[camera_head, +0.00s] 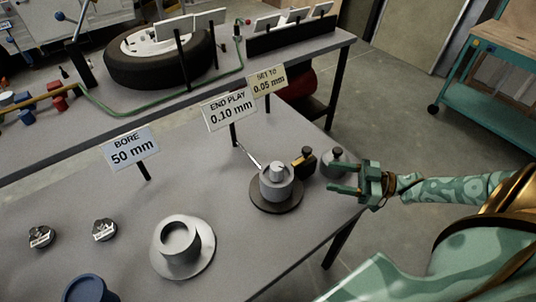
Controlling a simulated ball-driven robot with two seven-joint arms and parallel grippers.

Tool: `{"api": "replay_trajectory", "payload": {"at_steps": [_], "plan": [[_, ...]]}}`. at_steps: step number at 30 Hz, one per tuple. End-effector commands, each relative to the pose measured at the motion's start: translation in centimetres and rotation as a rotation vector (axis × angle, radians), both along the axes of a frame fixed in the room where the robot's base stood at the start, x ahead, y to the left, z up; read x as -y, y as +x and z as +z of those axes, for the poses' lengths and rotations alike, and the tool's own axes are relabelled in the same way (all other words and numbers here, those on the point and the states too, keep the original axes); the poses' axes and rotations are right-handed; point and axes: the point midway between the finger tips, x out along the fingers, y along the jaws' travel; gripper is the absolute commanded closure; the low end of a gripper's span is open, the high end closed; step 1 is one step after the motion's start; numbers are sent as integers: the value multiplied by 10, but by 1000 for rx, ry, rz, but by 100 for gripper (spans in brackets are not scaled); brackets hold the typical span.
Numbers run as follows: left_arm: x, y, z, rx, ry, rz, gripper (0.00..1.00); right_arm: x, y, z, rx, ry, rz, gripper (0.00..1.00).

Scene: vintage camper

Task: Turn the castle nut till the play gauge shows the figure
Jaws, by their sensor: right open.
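The castle nut (277,169) is a grey cap on top of a grey hub (274,190), which stands upright on a dark round base near the table's right edge. The END PLAY sign (229,112) behind it reads 0.10 mm. The SET TO sign (267,81) reads 0.05 mm. A thin pointer or probe (250,156) slants down toward the hub; I cannot tell whether it touches. My right gripper (345,180) is open and empty, to the right of the hub and apart from it, its fingers pointing left. My left gripper is not in view.
A small black-and-brass item (304,161) and a grey knobbed piece (336,162) stand between the hub and my right gripper. A flanged grey cylinder (180,252) stands front left. The BORE sign (131,147) reads 50 mm. A tyre (160,60) lies on the rear bench.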

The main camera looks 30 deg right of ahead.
Motion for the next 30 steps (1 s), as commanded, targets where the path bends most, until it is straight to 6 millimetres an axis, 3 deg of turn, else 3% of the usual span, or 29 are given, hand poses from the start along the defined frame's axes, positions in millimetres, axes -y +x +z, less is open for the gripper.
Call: {"api": "replay_trajectory", "payload": {"at_steps": [5, 11, 21, 30], "plan": [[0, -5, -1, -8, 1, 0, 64, -13, 13, 0, 3, 2, 1, 46], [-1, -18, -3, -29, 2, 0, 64, -48, 46, 0, 6, 4, 1, 46], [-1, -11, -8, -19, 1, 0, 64, -102, 99, 0, 2, 2, 0, 46], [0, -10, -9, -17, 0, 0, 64, -117, 114, -1, -1, -1, -1, 46]]}}
